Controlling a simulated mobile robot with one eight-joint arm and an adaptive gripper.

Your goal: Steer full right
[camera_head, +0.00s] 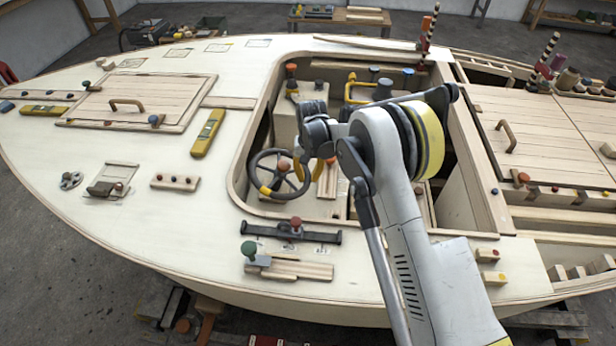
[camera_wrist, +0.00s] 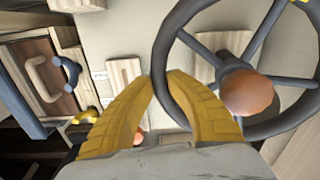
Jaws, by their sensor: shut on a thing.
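The dark grey steering wheel (camera_head: 252,172) stands in the cockpit opening of the hull. An orange-brown knob (camera_wrist: 247,93) sits at its hub, and a yellow mark (camera_head: 265,190) is on the lower left of its rim in the head view. My gripper (camera_head: 299,171) reaches down to the right side of the wheel. In the wrist view the wheel rim (camera_wrist: 163,45) runs down between the two yellow fingers of my gripper (camera_wrist: 165,88), which are shut on it. The part of the rim behind the right finger is hidden.
The cockpit coaming (camera_head: 238,165) surrounds the wheel closely. A yellow bent handle (camera_head: 349,88) stands at the back of the cockpit. A black bar with a red knob (camera_head: 291,232) lies on the deck in front. A wooden hatch (camera_head: 140,92) is at left.

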